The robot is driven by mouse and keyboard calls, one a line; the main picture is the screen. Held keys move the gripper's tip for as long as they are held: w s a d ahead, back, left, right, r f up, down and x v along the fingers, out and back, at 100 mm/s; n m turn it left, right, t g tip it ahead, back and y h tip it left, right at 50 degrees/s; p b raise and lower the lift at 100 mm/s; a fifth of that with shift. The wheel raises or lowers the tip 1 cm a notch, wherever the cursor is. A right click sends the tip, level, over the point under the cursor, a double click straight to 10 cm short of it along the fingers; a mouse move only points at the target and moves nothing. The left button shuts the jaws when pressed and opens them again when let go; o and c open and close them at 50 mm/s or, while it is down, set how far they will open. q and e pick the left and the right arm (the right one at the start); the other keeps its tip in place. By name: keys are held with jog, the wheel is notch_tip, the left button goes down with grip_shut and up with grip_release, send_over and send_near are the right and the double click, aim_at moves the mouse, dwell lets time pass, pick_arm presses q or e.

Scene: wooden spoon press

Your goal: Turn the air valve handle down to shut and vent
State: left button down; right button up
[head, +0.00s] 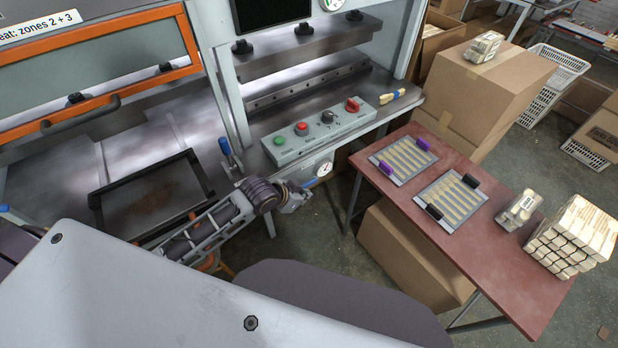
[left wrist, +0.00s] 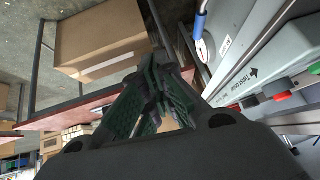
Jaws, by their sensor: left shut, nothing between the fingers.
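A blue lever (head: 309,184), which looks like the air valve handle, shows beside a round white gauge (head: 323,170) below the press's control panel. Part of it is hidden by my left gripper (head: 297,200), which is close in front of it. I cannot tell whether they touch. In the left wrist view my dark fingers (left wrist: 158,88) are together, with nothing held. A blue handle with a silver end (left wrist: 201,25) shows at the upper right there, apart from the fingers; I cannot tell which handle it is. My right gripper is not in view.
The control panel (head: 318,136) has green and red buttons and knobs. Another blue-gripped handle (head: 224,146) stands at its left end. A red table (head: 485,235) with stick trays and bundles stands right. A dark-rimmed tray (head: 126,188) lies left. Cardboard boxes (head: 490,75) stand behind.

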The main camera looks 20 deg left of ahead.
pick_arm(q)
jog(key=w+a+r+m+t+h, duration=0.1)
jog(key=w+a, duration=0.4)
jog(key=w, duration=0.2)
jog(key=shift+w+m, duration=0.3)
jog(key=shift+w, duration=0.1)
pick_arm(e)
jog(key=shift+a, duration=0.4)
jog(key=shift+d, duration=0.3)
pick_arm(q)
send_near(316, 178)
jog(key=shift+w+d, duration=1.05)
jog(key=shift+w, duration=0.25)
jog(key=shift+w+a+f+p, duration=0.1)
jog(key=shift+a+f+p, duration=0.1)
jog(key=shift+f, duration=0.6)
jog(key=shift+w+a+f+p, duration=0.1)
jog(key=shift+a+f+p, duration=0.05)
jog(key=shift+f, duration=0.65)
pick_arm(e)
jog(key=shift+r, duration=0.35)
pick_arm(q)
jog(key=shift+w+f, duration=0.1)
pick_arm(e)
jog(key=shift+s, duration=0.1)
